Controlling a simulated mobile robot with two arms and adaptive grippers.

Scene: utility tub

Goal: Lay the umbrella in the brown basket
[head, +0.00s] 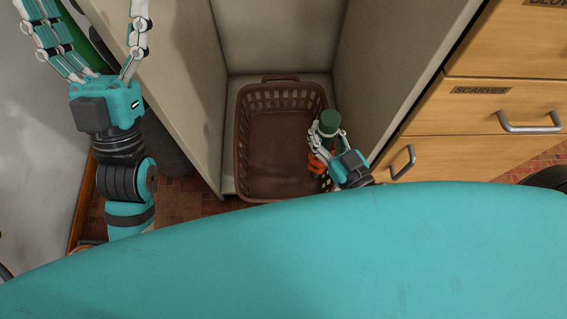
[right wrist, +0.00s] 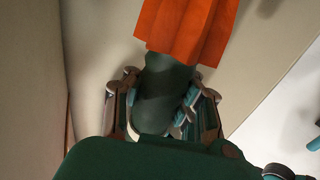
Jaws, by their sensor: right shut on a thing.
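The brown basket (head: 275,140) stands on the floor of an open pale compartment in the head view; the part of its inside that shows is empty. My right gripper (head: 326,138) is at the basket's right side, shut on the umbrella. The umbrella's green handle end (head: 330,120) points up and its orange cloth (head: 316,162) shows below the fingers. In the right wrist view, the fingers flank the green handle (right wrist: 165,85), with orange cloth (right wrist: 185,30) beyond. Whether the umbrella touches the basket, I cannot tell. My left gripper (head: 92,25) is raised at upper left, open and empty.
Pale compartment walls rise left (head: 180,80) and right (head: 385,60) of the basket. Wooden drawers (head: 485,105) with metal handles, one labelled SCARVES, stand at right. A tiled floor shows at lower left. My teal body fills the front.

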